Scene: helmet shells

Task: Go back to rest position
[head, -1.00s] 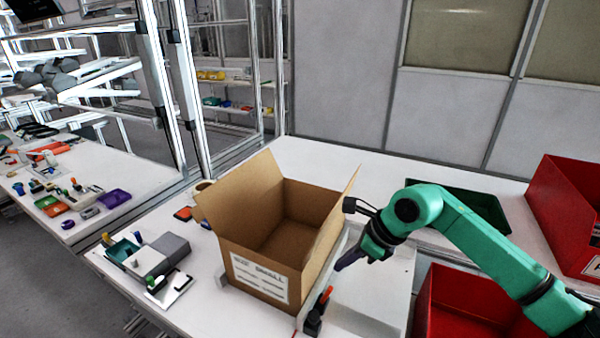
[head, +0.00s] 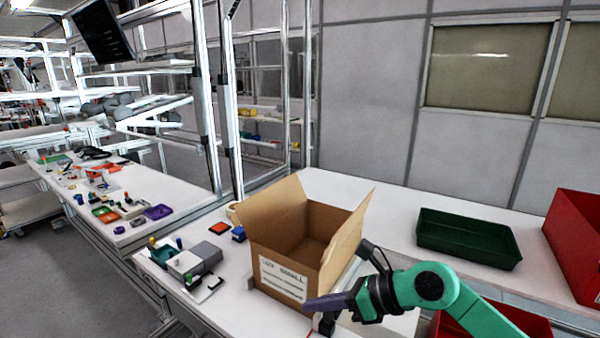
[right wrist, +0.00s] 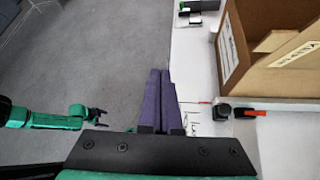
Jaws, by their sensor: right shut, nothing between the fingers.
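My right gripper (head: 322,304) has purple fingers and sits in front of the open cardboard box's lower right corner in the head view. Its fingers point left. In the right wrist view the two purple fingers (right wrist: 161,100) lie together with nothing between them, over the table's edge and the grey floor. The cardboard box (head: 283,268) stands open and upright on the white table; it also shows at the upper right of the right wrist view (right wrist: 240,45). My left gripper is not in the head view; a green arm with a dark gripper (right wrist: 92,113) shows at the left of the right wrist view.
A dark green tray (head: 468,250) and a red bin (head: 578,245) stand right of the box. A grey device (head: 195,262) lies to its left. A black tool with an orange-red handle (right wrist: 250,113) is near my right fingers. Another table with small parts (head: 120,205) is at the left.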

